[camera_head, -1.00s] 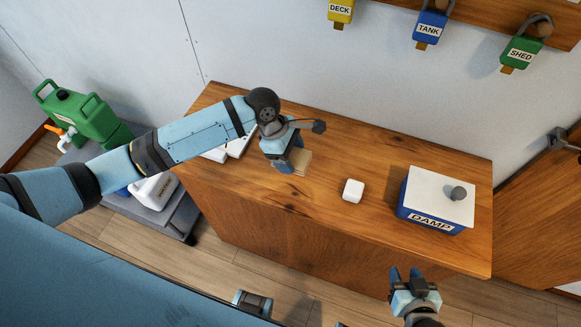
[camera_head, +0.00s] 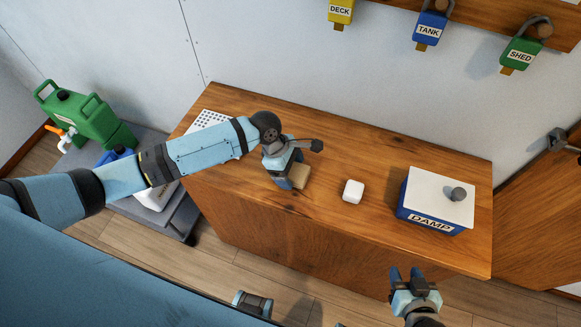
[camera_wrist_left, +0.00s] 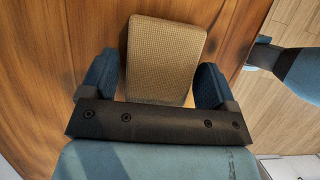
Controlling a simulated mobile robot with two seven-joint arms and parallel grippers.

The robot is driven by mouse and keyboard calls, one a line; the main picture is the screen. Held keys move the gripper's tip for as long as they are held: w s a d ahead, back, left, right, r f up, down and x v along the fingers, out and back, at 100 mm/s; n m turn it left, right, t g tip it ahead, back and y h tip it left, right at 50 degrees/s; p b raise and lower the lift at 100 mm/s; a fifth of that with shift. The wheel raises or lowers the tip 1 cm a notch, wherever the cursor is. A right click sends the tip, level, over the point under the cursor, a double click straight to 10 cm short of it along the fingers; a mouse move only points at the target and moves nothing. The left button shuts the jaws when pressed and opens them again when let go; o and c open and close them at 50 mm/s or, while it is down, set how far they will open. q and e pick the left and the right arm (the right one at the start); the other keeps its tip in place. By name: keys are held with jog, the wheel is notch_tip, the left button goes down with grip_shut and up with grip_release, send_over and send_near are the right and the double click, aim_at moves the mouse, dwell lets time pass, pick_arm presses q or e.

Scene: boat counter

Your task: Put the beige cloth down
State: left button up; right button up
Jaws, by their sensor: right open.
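The beige cloth (camera_head: 301,176) is a folded, flat block low over the middle-left of the wooden counter. I cannot tell whether it touches the wood. My left gripper (camera_head: 287,181) is at the cloth, with its arm reaching in from the left. My right gripper (camera_head: 409,276) is open and empty in front of the counter's front edge, at the lower right.
A white block (camera_head: 353,191) stands on the counter (camera_head: 330,150) right of the cloth. A white perforated piece (camera_head: 206,120) lies at the left end. Bare wood surrounds the cloth.

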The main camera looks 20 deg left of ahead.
pick_arm(q)
jog(key=shift+o, duration=0.6)
jog(key=shift+a+r, duration=0.1)
jog(key=shift+r, duration=0.25)
jog(key=v, duration=1.1)
jog(key=shift+r, duration=0.3)
